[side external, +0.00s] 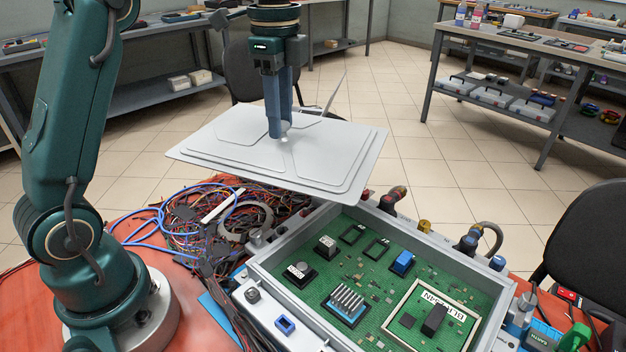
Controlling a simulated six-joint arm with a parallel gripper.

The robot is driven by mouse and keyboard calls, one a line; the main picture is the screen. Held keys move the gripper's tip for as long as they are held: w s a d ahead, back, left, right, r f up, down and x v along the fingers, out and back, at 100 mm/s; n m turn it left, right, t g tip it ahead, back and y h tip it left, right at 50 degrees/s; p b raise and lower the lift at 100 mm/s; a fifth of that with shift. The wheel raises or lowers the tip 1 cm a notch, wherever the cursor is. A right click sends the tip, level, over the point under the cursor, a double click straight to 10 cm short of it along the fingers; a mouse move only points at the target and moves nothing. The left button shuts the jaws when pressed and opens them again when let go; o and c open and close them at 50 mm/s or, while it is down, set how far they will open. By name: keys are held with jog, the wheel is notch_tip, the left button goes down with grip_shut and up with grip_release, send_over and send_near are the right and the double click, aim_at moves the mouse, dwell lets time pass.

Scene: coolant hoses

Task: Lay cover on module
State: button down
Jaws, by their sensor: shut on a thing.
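The cover (230,150) is a flat light-grey plate with raised stepped panels. My gripper (282,137) is shut on a small knob near the middle of the cover and holds it in the air, roughly level. The module (262,278) is an open grey metal box with a green circuit board (370,258) inside. The cover hangs above and behind the module, toward the upper left, apart from it. The board's chips, a finned heat sink (345,303) and a framed area (432,312) are exposed. The grip on the knob is partly hidden by the fingers.
A tangle of wires (215,222) lies left of the module on the red table (165,262). Hose fittings (468,243) stick out along the module's back right side. A green clip (572,338) and other small parts lie at the lower right.

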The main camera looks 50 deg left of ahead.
aim_at(330, 164)
jog(key=d+m, duration=0.1)
jog(key=d, duration=0.2)
jog(key=d+m, duration=0.1)
jog(key=d, duration=0.3)
jog(key=d+m, duration=0.2)
jog(key=d, duration=0.1)
jog(key=shift+w+d+f, duration=0.15)
jog(key=shift+d+f, duration=0.05)
jog(key=shift+d, duration=0.05)
jog(key=shift+s+d+f, duration=0.2)
jog(key=shift+d+f, duration=2.55)
jog(key=shift+d, duration=0.2)
jog(key=shift+s+d+f, duration=0.15)
jog(key=shift+d+f, duration=2.6)
jog(key=shift+d, duration=0.2)
jog(key=shift+f, duration=0.1)
jog(key=shift+f, duration=0.25)
jog(key=c, duration=0.6)
grip_release()
jog(key=shift+r, duration=0.1)
